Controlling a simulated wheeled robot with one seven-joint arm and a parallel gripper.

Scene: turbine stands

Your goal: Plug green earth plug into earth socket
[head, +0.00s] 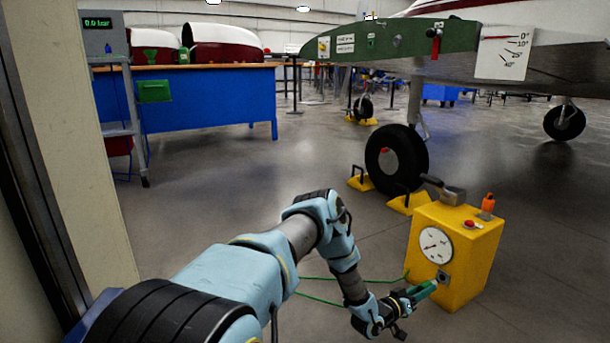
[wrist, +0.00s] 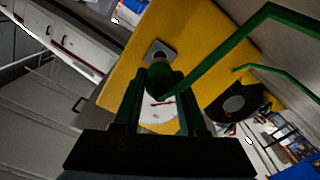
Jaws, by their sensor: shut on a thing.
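My gripper (head: 412,298) is at the front of the yellow box (head: 480,250) in the head view. It is shut on the green earth plug (head: 424,289), whose end points at the box. The earth socket (head: 442,277) is a dark grey square plate low on the box's front. In the wrist view, the plug's round green body (wrist: 160,80) sits between the two fingers (wrist: 158,100). Its tip lies in line with the socket plate (wrist: 160,49), close to it. The plug covers part of the plate, so I cannot tell whether the tip is inside.
A green cable (head: 345,280) loops left of the box. The box carries a round gauge (head: 436,245), a red button and an orange part on top. A wheel (head: 396,160) with yellow chocks (head: 408,203) stands behind. A blue bench (head: 205,105) is further back; the floor between is open.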

